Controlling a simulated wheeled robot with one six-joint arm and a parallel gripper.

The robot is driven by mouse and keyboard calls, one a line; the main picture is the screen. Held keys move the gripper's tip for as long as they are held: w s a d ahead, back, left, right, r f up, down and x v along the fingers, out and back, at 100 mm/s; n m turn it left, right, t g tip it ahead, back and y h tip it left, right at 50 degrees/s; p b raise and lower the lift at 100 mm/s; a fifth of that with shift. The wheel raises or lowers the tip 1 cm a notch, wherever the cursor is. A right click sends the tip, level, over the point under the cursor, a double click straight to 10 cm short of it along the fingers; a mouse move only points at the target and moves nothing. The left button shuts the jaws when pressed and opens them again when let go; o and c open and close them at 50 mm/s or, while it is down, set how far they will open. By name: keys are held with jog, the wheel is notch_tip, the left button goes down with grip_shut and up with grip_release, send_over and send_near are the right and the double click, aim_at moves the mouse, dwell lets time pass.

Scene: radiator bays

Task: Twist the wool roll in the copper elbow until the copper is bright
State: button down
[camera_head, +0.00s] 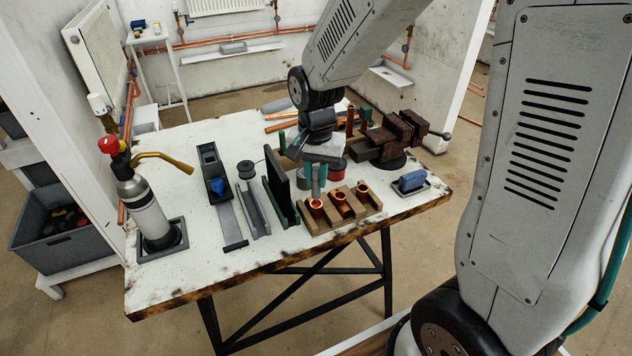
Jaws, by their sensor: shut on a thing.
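My gripper (319,170) points down over the front of the table, shut on a small grey roll that looks like the wool roll (317,191). The fingers hide most of the roll. Its lower end is at the mouth of the leftmost copper elbow (315,206); I cannot tell how far inside it is. That elbow sits in a wooden rack (334,227), its rim bright orange. A second copper elbow (340,198) and a third copper elbow (362,189) stand to its right in the same rack. The inside of the leftmost elbow is too small to judge.
A dark upright panel (277,180) with a green base stands close left of the rack. A vise (393,137) is behind right, and a blue block in a tray (411,182) lies to the right. A gas torch (143,200) stands at the left. The front table edge is clear.

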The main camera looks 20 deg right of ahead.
jog(key=shift+r, duration=1.95)
